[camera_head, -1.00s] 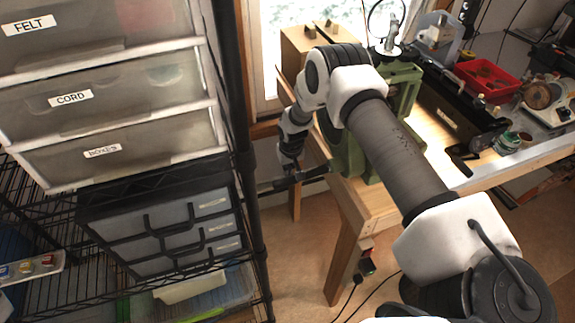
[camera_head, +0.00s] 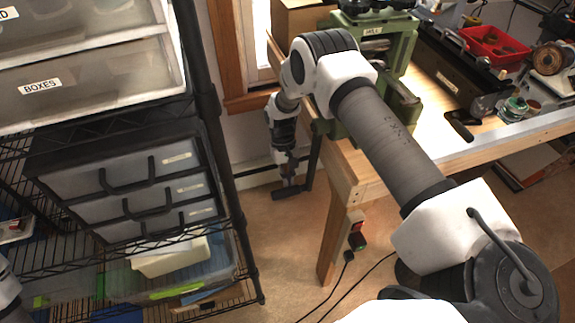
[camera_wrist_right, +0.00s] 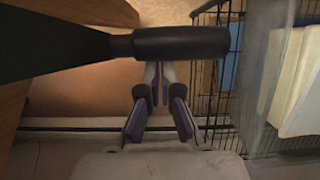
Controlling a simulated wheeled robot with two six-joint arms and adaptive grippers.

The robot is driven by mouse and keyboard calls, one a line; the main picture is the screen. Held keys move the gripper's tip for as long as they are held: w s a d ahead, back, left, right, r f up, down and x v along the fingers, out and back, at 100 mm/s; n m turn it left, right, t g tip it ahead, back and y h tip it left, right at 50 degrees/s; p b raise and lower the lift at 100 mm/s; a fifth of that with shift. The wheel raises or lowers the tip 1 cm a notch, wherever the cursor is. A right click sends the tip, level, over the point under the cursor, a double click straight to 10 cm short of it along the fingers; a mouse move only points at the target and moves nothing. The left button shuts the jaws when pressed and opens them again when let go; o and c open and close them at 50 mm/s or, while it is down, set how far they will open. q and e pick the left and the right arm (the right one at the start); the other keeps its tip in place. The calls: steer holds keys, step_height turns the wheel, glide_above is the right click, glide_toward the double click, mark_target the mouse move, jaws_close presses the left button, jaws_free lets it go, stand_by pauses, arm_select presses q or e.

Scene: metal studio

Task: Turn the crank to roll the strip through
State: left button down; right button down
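The rolling machine (camera_head: 398,50) is green metal and stands on the wooden bench. Its black crank arm (camera_head: 315,160) hangs down at the bench's left end, and the black crank handle (camera_head: 291,193) points left from its lower end. My right gripper (camera_head: 288,182) reaches down to the handle. In the right wrist view the handle (camera_wrist_right: 182,42) lies across the far ends of my right fingers (camera_wrist_right: 160,78). The fingers are close together, side by side, and not wrapped around the handle. My left gripper is out of view. I cannot make out the strip.
A wire rack with drawers (camera_head: 130,185) stands close on the left. The bench leg (camera_head: 340,235) is right of the crank, with a switch box (camera_head: 357,240) and cables. A red tray (camera_head: 495,47) sits on the bench. Open floor lies below the crank.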

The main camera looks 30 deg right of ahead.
steer(key=s+a+g+y+b, duration=0.1)
steer(key=s+g, duration=0.3)
steer(key=s, duration=0.6)
steer(key=shift+s+a+g, duration=0.15)
steer(key=shift+a+g, duration=0.25)
steer(key=shift+a, duration=0.4)
